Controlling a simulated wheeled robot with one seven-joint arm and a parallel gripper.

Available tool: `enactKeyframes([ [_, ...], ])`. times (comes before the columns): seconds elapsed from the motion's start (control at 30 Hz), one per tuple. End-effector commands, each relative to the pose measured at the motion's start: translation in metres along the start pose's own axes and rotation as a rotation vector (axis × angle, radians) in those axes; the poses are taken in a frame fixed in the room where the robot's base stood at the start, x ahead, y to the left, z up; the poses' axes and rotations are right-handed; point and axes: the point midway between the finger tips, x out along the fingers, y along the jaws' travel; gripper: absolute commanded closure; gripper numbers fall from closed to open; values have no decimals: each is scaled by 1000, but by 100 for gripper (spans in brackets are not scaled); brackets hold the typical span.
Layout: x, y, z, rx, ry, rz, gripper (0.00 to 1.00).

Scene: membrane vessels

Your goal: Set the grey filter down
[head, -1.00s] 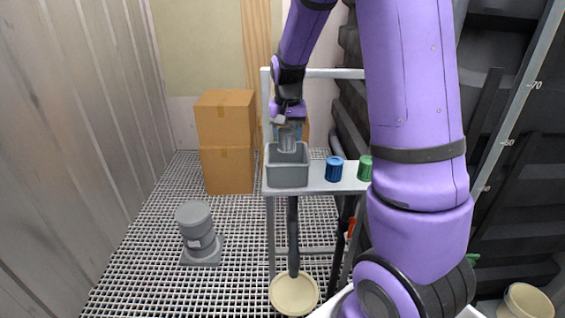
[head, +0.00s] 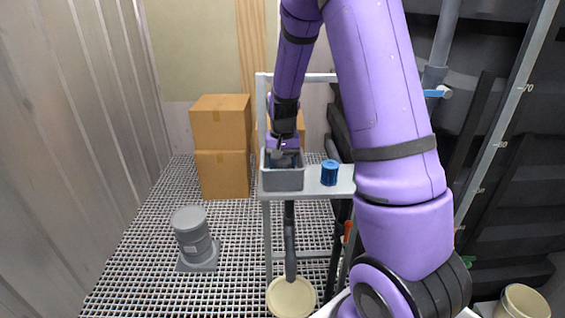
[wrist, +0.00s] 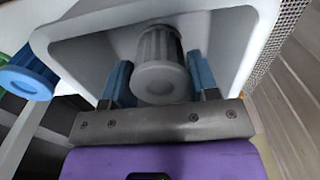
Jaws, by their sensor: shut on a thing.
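The grey filter (wrist: 160,62) is a ribbed grey cylinder with a smooth round cap. In the wrist view it is between the two blue fingers of my gripper (wrist: 161,78), which is shut on it. The grey bin (head: 283,180) stands on the left end of a narrow shelf. In the head view my gripper (head: 284,156) reaches down into the bin's opening, and the bin and gripper hide the filter. In the wrist view the filter is inside the bin's walls (wrist: 85,55). I cannot tell whether it touches the bottom.
A blue filter (head: 329,173) stands on the shelf (head: 316,186) right of the bin. A green one (wrist: 5,57) shows at the wrist view's left edge. Cardboard boxes (head: 222,150) stand behind, a grey pedestal (head: 193,236) on the grating at left, a cream round object (head: 291,298) below.

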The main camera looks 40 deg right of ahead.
Motion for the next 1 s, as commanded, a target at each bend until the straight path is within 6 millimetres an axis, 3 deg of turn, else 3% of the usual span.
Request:
enactKeyframes([
  [0.03, 2, 0, 0, 0, -1, 0, 69],
  [0.07, 2, 0, 0, 0, -1, 0, 41],
  [0.17, 1, 0, 0, 0, -1, 0, 20],
  [0.57, -8, 0, 0, -1, 3, -1, 20],
  [1.0, -89, 0, -1, 0, 4, -2, 20],
])
